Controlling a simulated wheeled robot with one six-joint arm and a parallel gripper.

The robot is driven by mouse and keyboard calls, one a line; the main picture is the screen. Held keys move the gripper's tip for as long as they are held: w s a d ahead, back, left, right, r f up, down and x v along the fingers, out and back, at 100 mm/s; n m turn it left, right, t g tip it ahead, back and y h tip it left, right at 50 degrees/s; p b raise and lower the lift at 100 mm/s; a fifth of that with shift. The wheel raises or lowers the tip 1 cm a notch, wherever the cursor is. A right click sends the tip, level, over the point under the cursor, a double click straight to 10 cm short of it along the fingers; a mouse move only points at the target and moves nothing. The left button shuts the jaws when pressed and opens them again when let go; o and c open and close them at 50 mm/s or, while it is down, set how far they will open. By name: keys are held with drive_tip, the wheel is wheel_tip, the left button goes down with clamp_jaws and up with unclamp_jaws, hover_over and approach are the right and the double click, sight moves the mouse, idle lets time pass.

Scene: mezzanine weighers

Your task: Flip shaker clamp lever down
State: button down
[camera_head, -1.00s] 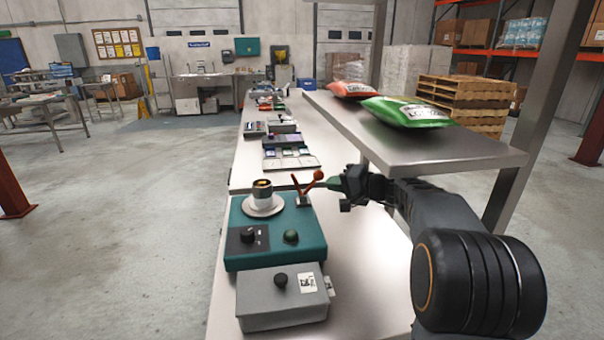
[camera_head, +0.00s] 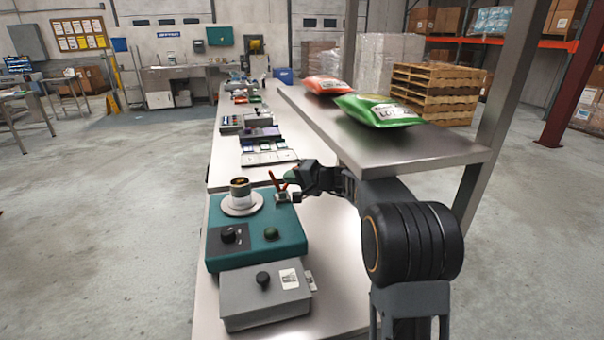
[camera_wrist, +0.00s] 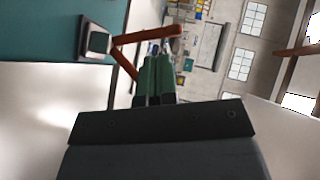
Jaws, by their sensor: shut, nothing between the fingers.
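The teal shaker (camera_head: 222,250) sits on the near bench, with a cup (camera_head: 240,188) on a white saucer (camera_head: 240,207) on top. Its red clamp lever (camera_head: 275,182) rises from a small metal block at the shaker's back right corner. In the wrist view the lever (camera_wrist: 150,36) shows as two red-orange arms leaving the pivot block (camera_wrist: 96,38). My gripper (camera_head: 290,177) is shut and empty just right of the lever. Its green fingertips (camera_wrist: 157,60) lie close by the lever arms; whether they touch is unclear. The lever's knob is partly hidden in the head view.
A grey control box (camera_head: 262,296) with a black knob stands in front of the shaker. A raised steel shelf (camera_head: 440,155) with a green bag (camera_head: 377,111) and an orange bag (camera_head: 322,85) stands close above my arm. Small devices line the bench behind.

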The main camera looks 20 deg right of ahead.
drive_tip(key=shift+p+x, duration=0.4)
drive_tip(key=shift+x, duration=1.1)
